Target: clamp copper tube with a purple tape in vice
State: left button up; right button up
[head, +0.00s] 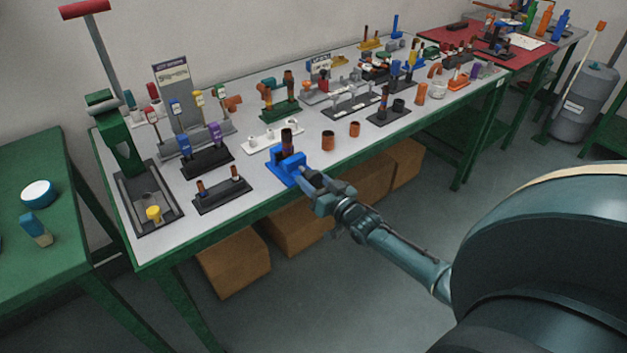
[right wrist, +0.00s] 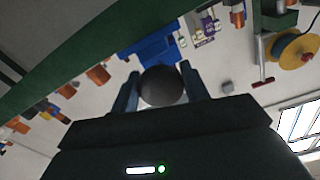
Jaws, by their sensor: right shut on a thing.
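The blue vice (head: 290,168) stands at the front edge of the grey table. A copper tube (head: 287,138) stands upright at the vice, with a dark upper part; I cannot make out purple tape on it. My right gripper (head: 311,180) is at the near side of the vice, shut on a dark round knob (right wrist: 162,86), which seems to be the vice's handle. The blue vice body (right wrist: 150,47) shows just beyond the knob in the right wrist view. How tightly the jaws hold the tube is hidden. My left gripper is not in view.
Two short copper pieces (head: 328,140) stand right of the vice. A black holder (head: 222,192) with small tubes is to its left, and a white rack (head: 273,139) is behind. Cardboard boxes (head: 235,262) lie under the table. Floor in front is clear.

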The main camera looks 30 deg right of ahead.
dwell(0.4)
jog(key=o, duration=1)
jog(key=shift+c, duration=0.2)
jog(key=s+d, duration=0.1)
jog(key=s, duration=1.2)
jog(key=shift+s, duration=0.1)
jog(key=s+a+f+n+g, duration=0.1)
jog(key=s+a+g, duration=0.1)
jog(key=s+a, duration=0.2)
jog(key=s+a+f+n+g+y+p, duration=0.1)
jog(key=s+a, duration=0.4)
jog(key=a, duration=0.5)
jog(key=s+a+f+n+g, duration=0.3)
jog(key=s+a+g, duration=0.1)
jog(key=a, duration=0.4)
jog(key=shift+s+y, duration=0.15)
jog(key=shift+y, duration=0.25)
